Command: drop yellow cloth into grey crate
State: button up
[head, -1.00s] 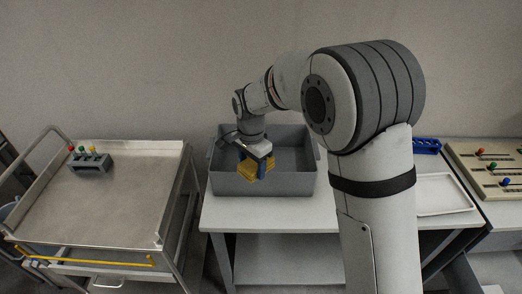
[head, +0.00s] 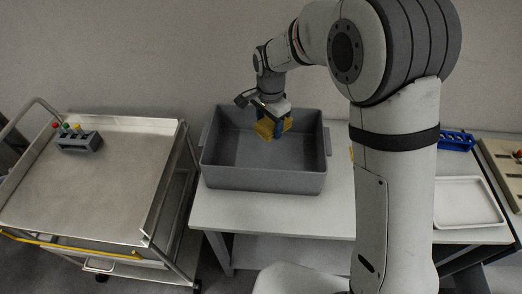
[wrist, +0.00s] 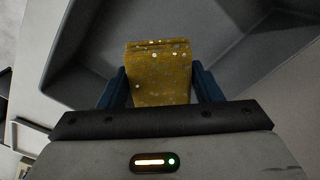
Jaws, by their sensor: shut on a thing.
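The yellow cloth (head: 268,127) is folded and speckled with pale dots. It hangs from my gripper (head: 273,130), which is shut on it. In the wrist view the cloth (wrist: 160,75) sits between the two blue fingers of my gripper (wrist: 160,92). The grey crate (head: 262,179) stands on a white table. My gripper and the cloth are over the crate's opening, towards its upper right part in the head view. The crate's interior (wrist: 235,60) shows beyond the cloth in the wrist view. I cannot tell the exact height above the crate floor.
A metal trolley (head: 85,190) with a grey holder of coloured-topped pieces (head: 80,142) stands to the left. A white tray (head: 468,202) and a blue rack (head: 457,140) are on the right. The crate floor that shows is empty.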

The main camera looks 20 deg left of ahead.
notch_tip(320, 180, down, 3)
jog(key=shift+s+f+b, duration=0.1)
jog(key=shift+f+b, duration=0.05)
jog(key=shift+b, duration=0.6)
jog(key=o, duration=1)
notch_tip(320, 180, up, 8)
jog(key=shift+f+b, duration=0.1)
jog(key=shift+b, duration=0.5)
